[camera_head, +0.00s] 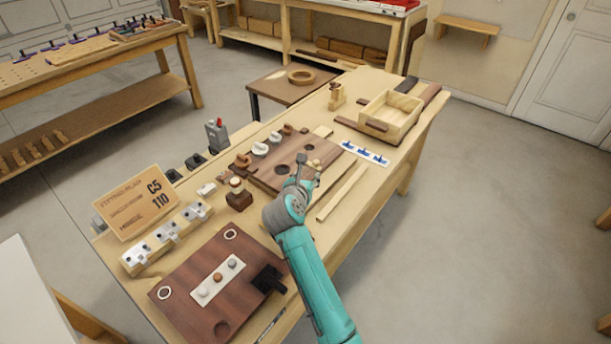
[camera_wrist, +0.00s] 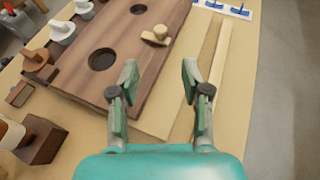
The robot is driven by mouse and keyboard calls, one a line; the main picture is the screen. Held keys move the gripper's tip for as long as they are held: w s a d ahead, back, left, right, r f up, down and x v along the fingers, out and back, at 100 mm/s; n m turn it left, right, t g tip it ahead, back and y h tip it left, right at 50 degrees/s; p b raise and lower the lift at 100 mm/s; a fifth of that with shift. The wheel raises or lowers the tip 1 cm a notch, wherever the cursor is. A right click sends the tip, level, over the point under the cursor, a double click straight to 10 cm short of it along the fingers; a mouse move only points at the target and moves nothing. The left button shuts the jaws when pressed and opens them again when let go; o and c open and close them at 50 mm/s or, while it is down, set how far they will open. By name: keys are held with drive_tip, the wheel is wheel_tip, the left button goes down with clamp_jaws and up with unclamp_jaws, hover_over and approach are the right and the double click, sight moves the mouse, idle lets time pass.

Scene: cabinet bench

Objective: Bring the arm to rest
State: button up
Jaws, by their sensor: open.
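My teal arm reaches in from the lower right of the head view. My gripper (camera_head: 300,160) is above the middle of the bench, over the near edge of a dark wooden board (camera_head: 270,174) with round holes. In the wrist view my gripper (camera_wrist: 160,75) has its two fingers wide apart with nothing between them. The board (camera_wrist: 118,85) lies below and to the left of the fingers there. A small light knob (camera_wrist: 158,36) on a wooden base sits on the board beyond the fingertips. How high the fingers are above the board is hard to tell.
A wooden tray (camera_head: 416,112) stands at the far end of the bench. A pale strip (camera_head: 342,192) lies right of the gripper. Knobs (camera_head: 260,149), a label sign (camera_head: 136,203) and a dark panel (camera_head: 185,300) stand or lie on the left and near parts. Floor at the right is clear.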

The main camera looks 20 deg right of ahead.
drive_tip(key=s+d+f+n+h, duration=0.1)
drive_tip(key=s+d, duration=0.1)
drive_tip(key=s, duration=0.2)
drive_tip(key=s+d+f+n+h, duration=0.1)
drive_tip(key=s+d, duration=0.1)
drive_tip(key=s, duration=0.1)
drive_tip(key=s+d+f+n+t+h, duration=0.1)
drive_tip(key=s+d+h, duration=0.1)
drive_tip(key=s, duration=0.2)
drive_tip(key=shift+s+f+n, duration=0.2)
drive_tip(key=shift+s+n, duration=0.1)
drive_tip(key=shift+n, duration=0.1)
drive_tip(key=s+a+m+t+y, duration=0.1)
drive_tip(key=s+a+m+y, duration=0.2)
drive_tip(key=s+m, duration=0.8)
drive_tip(key=s+a+r+m+y, duration=0.1)
drive_tip(key=s+a+m+y, duration=0.3)
drive_tip(key=s+m, duration=0.7)
drive_tip(key=s+a+m+t+y, duration=0.1)
drive_tip(key=s+a+m+y, duration=0.2)
drive_tip(key=s+m, duration=0.8)
drive_tip(key=s+y, duration=0.1)
drive_tip(key=s, duration=1.1)
drive_tip(key=shift+s+a+r+t, duration=0.15)
drive_tip(key=shift+s+r+t, duration=0.15)
drive_tip(key=shift+s, duration=0.05)
